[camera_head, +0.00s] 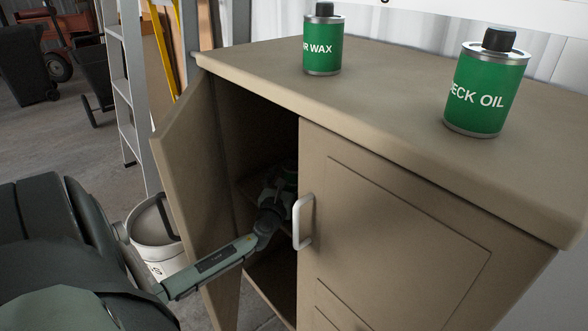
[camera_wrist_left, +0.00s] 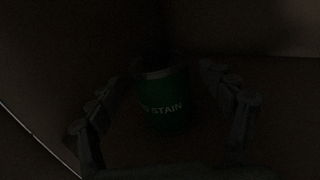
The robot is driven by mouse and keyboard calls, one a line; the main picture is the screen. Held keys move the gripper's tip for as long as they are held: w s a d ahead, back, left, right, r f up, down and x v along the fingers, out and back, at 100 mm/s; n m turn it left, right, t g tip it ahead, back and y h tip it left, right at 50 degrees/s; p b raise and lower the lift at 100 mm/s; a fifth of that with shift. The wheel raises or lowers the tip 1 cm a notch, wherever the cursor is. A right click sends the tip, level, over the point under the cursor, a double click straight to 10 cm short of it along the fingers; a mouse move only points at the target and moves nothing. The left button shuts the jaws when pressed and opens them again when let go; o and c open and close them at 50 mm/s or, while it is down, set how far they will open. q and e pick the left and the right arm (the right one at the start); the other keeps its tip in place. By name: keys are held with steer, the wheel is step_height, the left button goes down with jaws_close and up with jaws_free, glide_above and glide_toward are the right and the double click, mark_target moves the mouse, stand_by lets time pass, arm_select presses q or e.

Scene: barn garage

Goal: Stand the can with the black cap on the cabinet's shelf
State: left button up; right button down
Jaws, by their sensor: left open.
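A green can (camera_wrist_left: 163,105) with a label ending in "STAIN" stands upright in the dark cabinet in the left wrist view. Its top is too dark for the cap's colour to show. My left gripper (camera_wrist_left: 172,72) is open, with one finger on each side of this can. In the head view my left gripper (camera_head: 280,190) reaches through the open doorway of the cabinet (camera_head: 400,230) at the level of the shelf (camera_head: 245,187). A little of the can's green (camera_head: 291,178) shows behind the fingers. Contact cannot be told. My right gripper is out of view.
Two green cans with black caps, the wax can (camera_head: 322,55) and the deck oil can (camera_head: 482,95), stand on the cabinet top. The left door (camera_head: 185,170) is open; the right door (camera_head: 390,245) is shut. A white bucket (camera_head: 155,240) and a ladder (camera_head: 125,80) stand left.

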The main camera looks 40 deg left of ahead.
arm_select(q)
steer(key=v, duration=0.9)
steer(key=shift+r, duration=0.1)
steer(key=s+d+f+n+g+h, duration=0.2)
steer(key=s+d+n+g, duration=0.3)
steer(key=s+d+n, duration=0.5)
steer(key=s+d+f+n+g+h, duration=0.3)
steer(key=s+d+n+g, duration=0.3)
steer(key=n, duration=1.2)
steer(key=s+d+h, duration=0.1)
steer(key=s+d, duration=0.3)
steer(key=d, duration=0.2)
steer(key=shift+s+d+f+n+g+h, duration=0.2)
steer(key=shift+d+n+g+h, duration=0.1)
steer(key=shift+d+h, duration=0.1)
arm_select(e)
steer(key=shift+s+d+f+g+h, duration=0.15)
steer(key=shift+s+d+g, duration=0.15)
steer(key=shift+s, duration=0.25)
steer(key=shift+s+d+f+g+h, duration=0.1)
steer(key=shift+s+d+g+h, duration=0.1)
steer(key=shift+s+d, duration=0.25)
arm_select(q)
steer(key=shift+c, duration=0.6)
